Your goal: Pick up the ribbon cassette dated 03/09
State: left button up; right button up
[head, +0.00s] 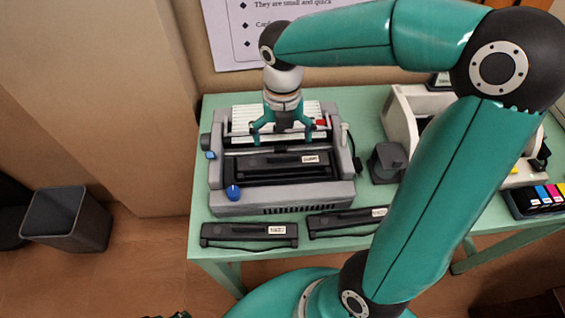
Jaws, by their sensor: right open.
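A black ribbon cassette (275,163) with a small white date label lies in the open grey printer (225,207). A second black cassette (235,231) lies on the green table in front of the printer, at the left. A third cassette (335,218) lies to its right, its right end hidden behind my right arm. Each shows a white label, but the dates are too small to read for certain. My right gripper (283,140) is open and empty, pointing down over the printer, just behind the cassette in it. My left gripper does not show.
A blue knob (233,192) sits at the printer's front left. A small dark block (387,162) and a beige machine (399,110) stand to the right, near colour cartridges (541,193). A dark bin (67,220) stands on the floor at left.

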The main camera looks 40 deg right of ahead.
aim_at(283, 155)
jog(key=shift+s+f, duration=0.1)
jog(key=shift+f, duration=0.6)
jog(key=shift+w+d+f, duration=0.1)
jog(key=shift+f, duration=1.25)
jog(key=shift+w+d+f, duration=0.1)
jog(key=shift+f, duration=1.25)
jog(key=shift+c, duration=0.2)
jog(key=c, duration=1)
jog(key=shift+r, duration=0.2)
